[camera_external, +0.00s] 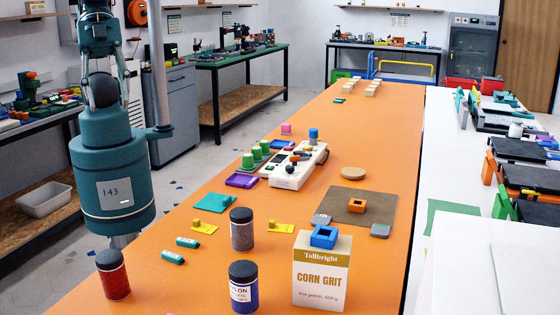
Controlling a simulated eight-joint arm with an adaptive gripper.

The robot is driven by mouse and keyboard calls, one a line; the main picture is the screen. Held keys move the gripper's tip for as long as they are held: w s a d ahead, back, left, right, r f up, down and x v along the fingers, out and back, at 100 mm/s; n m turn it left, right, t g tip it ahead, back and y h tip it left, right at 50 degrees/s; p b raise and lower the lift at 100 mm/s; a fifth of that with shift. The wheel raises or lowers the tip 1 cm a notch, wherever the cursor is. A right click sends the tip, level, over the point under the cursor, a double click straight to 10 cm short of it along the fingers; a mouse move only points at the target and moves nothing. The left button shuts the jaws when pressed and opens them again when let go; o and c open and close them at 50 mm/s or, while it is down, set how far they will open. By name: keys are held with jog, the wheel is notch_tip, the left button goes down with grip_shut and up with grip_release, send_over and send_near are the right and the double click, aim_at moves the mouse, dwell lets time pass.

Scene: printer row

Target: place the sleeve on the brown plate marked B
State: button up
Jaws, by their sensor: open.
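Two hollow square pieces could be the sleeve, and I cannot tell which is meant. A blue one (324,236) sits on top of the cream and gold corn grit box (321,281) at the front. An orange one (357,205) lies on a flat brown square plate (342,199) right of the table's middle. No letter B is legible on this plate. A small round tan disc (353,173) lies just behind it. My teal arm stands at the left, and its gripper does not show.
Dark-lidded jars (242,230) and a red jar (113,275) stand at the front left. A white device with knobs (293,166) is mid-table. Grey blocks (380,231) flank the brown plate. The orange table's far half (370,125) is mostly clear.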

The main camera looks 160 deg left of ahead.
jog(key=shift+m+t, duration=0.3)
jog(key=shift+m, duration=0.1)
jog(key=s+d, duration=0.1)
jog(key=s+d+f, duration=0.1)
jog(key=s+d, duration=0.1)
jog(key=shift+s+f, duration=0.2)
jog(key=shift+f, duration=0.15)
jog(key=o, duration=1.9)
jog(key=shift+w+a+f, duration=0.1)
jog(key=shift+w, duration=0.05)
jog(key=w+a+f+m+y, duration=0.2)
jog(key=w+a+f+m, duration=0.2)
jog(key=m, duration=1)
jog(key=w+a+f+m+y, duration=0.3)
jog(key=w+a+f+m, duration=0.2)
jog(key=a+f+m, duration=0.6)
jog(key=shift+a+f+m, duration=0.3)
jog(key=shift+a+m, duration=1.1)
jog(key=shift+a, duration=0.65)
